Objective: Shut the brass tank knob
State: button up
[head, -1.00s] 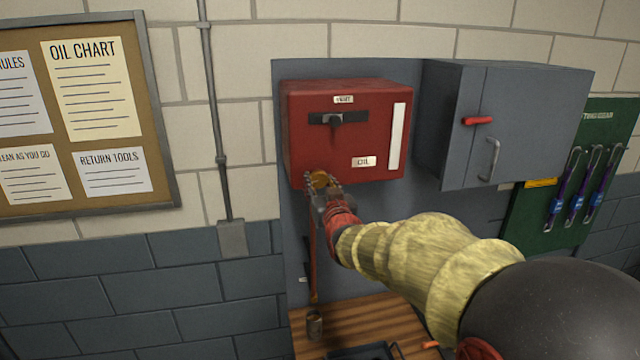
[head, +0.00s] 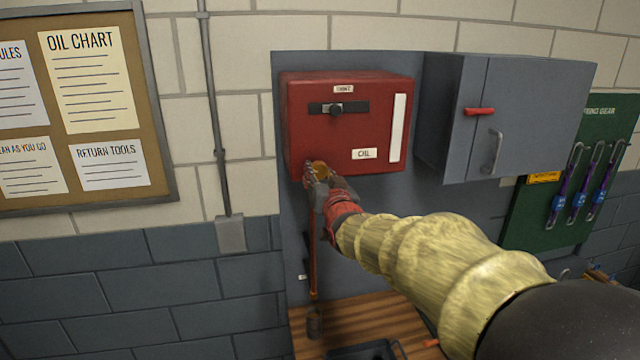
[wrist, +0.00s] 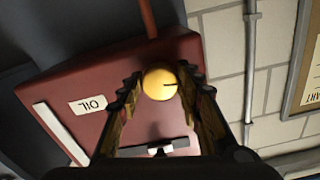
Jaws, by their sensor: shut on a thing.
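The red tank (head: 345,140) hangs on a grey wall panel and bears an OIL label. The round brass knob (head: 320,168) is at its lower left, partly hidden by my gripper (head: 316,178). In the wrist view, which is upside down, the knob (wrist: 160,83) lies between the two toothed fingers of my gripper (wrist: 161,78), with a dark line on its face. My gripper is shut on it. A thin reddish pipe (head: 313,260) runs down below the knob to a small can (head: 314,322).
A black slotted strip (head: 352,108) with a small dark knob is on the tank front. A grey cabinet (head: 540,115) with a red handle stands to the right. A wooden bench (head: 350,310) holds a dark tray (head: 365,350) below. A conduit (head: 214,110) runs left of the panel.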

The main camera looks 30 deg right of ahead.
jog(key=m+b, duration=0.1)
jog(key=b, duration=0.1)
jog(key=m+b, duration=0.2)
jog(key=shift+f+m+b, duration=0.3)
jog(key=m+b, duration=0.3)
jog(key=shift+r+m, duration=0.1)
jog(key=shift+m, duration=0.2)
jog(key=m+b, duration=0.2)
jog(key=m, duration=0.2)
jog(key=shift+a+r, duration=0.1)
jog(key=shift+r, duration=0.05)
jog(key=shift+r+m+b, duration=0.1)
jog(key=shift+m+b, duration=0.45)
jog(key=shift+m, duration=1.45)
jog(key=o, duration=1.2)
jog(key=shift+c, duration=0.2)
jog(key=shift+s, duration=0.1)
